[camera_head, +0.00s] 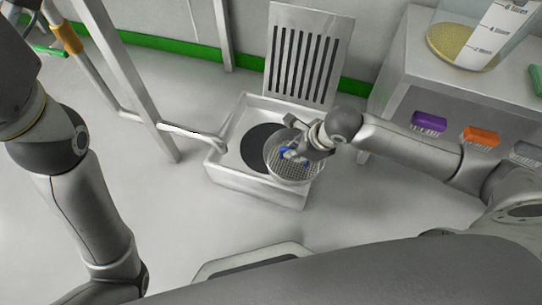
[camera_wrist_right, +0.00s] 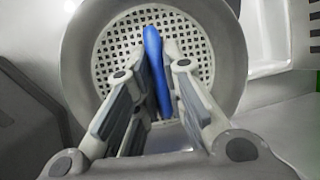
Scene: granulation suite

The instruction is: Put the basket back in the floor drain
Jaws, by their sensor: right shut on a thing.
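The basket (camera_head: 284,174) is a round, shallow, perforated grey bowl with a blue handle (camera_wrist_right: 155,68). It also shows in the right wrist view (camera_wrist_right: 112,50). My right gripper (camera_head: 296,152) is shut on the blue handle, one finger on each side of it. In the head view the basket overlaps the right side of the drain's dark round opening (camera_head: 254,146). The floor drain (camera_head: 257,188) is a pale square box with a raised rim. I cannot tell the basket's exact height over it. My left arm is at the left, but its gripper is out of frame.
A slotted grate (camera_head: 301,60) stands upright at the drain's back edge. A pipe (camera_head: 190,133) reaches the drain's left side beside a metal post (camera_head: 140,85). A cabinet (camera_head: 400,75) with several coloured brushes stands at the right.

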